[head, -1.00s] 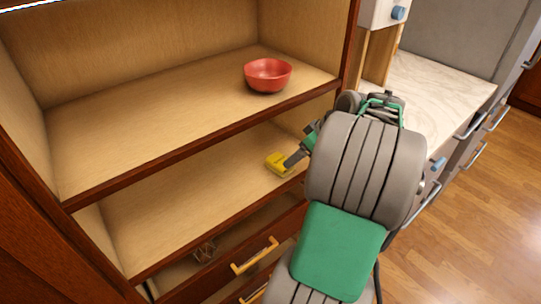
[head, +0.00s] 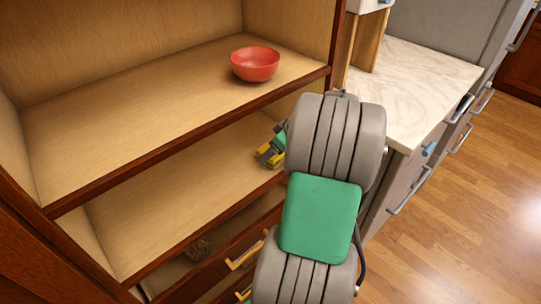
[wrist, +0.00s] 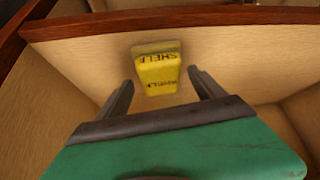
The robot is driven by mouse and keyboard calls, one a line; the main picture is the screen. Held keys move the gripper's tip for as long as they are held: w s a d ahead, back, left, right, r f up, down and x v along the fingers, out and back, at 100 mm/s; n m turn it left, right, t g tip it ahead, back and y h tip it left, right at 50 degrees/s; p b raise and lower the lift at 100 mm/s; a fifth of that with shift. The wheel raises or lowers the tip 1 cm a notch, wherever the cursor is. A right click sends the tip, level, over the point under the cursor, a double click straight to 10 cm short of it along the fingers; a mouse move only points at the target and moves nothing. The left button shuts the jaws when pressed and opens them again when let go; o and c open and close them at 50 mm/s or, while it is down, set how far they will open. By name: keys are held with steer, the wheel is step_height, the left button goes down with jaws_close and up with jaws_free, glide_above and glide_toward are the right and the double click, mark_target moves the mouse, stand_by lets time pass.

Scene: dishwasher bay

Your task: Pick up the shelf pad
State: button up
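The yellow shelf pad (wrist: 158,72), a small block with the dark word SHELF on it, is in the wrist view ahead of my palm. It also shows in the head view (head: 265,159) on the right of the lower shelf, partly covered by my gripper. My gripper (wrist: 160,79) is open, with one dark finger on each side of the pad and a visible gap on both sides. In the head view my arm hides most of the gripper, so how far the fingers reach around the pad is unclear.
The lower shelf (head: 165,200) is otherwise bare to the left. The upper shelf (head: 130,120) with its dark front edge lies above, and a red bowl (head: 255,66) stands on it. A drawer with a yellow handle (head: 246,256) is below. A marble counter (head: 420,90) is at right.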

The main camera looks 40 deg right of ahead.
mark_target(266, 148)
steer(key=c, duration=1.4)
steer(key=shift+r, duration=0.15)
steer(key=shift+r, duration=0.25)
step_height(266, 148, up, 3)
steer(key=shift+s, duration=0.1)
steer(key=s+d, duration=0.1)
steer(key=s, duration=0.4)
steer(key=s+d, duration=0.1)
steer(key=s, duration=0.5)
steer(key=s+d, duration=0.2)
steer(key=s, duration=0.4)
steer(key=shift+s+f, duration=0.15)
steer(key=shift+s, duration=0.05)
